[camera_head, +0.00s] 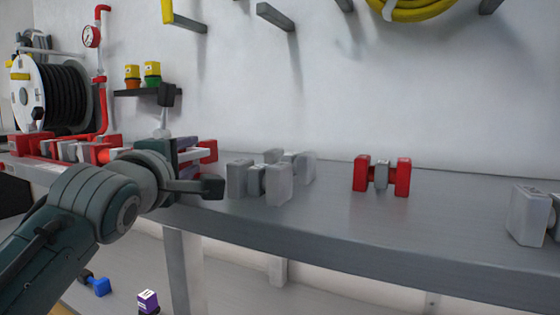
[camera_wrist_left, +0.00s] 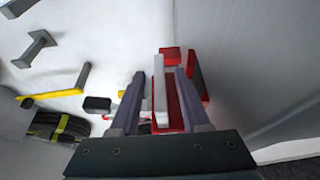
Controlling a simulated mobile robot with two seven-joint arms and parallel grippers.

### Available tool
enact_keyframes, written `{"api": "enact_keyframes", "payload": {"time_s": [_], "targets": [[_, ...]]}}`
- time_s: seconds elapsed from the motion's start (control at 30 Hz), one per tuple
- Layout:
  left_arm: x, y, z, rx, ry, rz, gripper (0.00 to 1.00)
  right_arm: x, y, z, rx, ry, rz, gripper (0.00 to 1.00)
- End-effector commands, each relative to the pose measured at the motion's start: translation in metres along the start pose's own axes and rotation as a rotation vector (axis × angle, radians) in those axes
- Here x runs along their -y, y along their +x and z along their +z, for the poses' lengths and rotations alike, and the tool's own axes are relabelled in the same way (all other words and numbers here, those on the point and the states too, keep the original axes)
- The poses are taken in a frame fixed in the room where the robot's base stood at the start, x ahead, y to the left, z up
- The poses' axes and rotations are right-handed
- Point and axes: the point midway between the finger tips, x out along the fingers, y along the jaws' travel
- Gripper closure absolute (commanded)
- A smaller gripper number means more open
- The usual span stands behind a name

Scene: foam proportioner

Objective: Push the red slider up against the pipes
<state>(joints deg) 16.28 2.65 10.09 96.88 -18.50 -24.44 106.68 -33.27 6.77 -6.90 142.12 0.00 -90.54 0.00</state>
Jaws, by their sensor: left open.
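My left gripper (camera_head: 190,158) is at the bench's left part, its fingers beside red parts (camera_head: 208,148) that are partly hidden behind it. In the left wrist view my left gripper (camera_wrist_left: 160,90) is open, with a red piece (camera_wrist_left: 176,108) and a pale grey bar between and beyond its two fingers. I cannot tell whether the fingers touch them. A row of red and grey fittings (camera_head: 72,150) lies left of the gripper. Red pipes (camera_head: 102,95) with a gauge run up the wall at the far left. I cannot tell which red part is the slider. My right gripper is not in view.
Grey blocks (camera_head: 257,181) stand just right of my left gripper on the bench (camera_head: 330,215). A red and grey piece (camera_head: 403,177) stands farther right, and another grey block (camera_head: 529,215) is at the right edge. A hose reel (camera_head: 32,95) is at the left.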

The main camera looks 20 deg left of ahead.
Motion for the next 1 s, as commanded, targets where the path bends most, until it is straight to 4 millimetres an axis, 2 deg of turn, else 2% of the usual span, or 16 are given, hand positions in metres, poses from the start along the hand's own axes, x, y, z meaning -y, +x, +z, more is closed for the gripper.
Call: {"api": "enact_keyframes", "payload": {"time_s": [0.1, 0.37, 0.8, 1.0], "targets": [[0.0000, 0.0074, -0.0002, 0.000, 0.002, 0.001, 0.54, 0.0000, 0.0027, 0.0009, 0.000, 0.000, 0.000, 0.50], [-0.0005, 0.0089, -0.0003, -0.001, 0.001, 0.000, 0.54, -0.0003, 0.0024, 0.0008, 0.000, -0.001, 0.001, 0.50], [-0.0003, 0.0086, -0.0002, -0.001, 0.001, 0.000, 1.00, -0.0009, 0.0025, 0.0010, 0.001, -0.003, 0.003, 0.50], [-0.0003, 0.0085, -0.0002, 0.000, 0.001, 0.000, 1.00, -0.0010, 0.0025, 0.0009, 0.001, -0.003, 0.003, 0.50]]}}
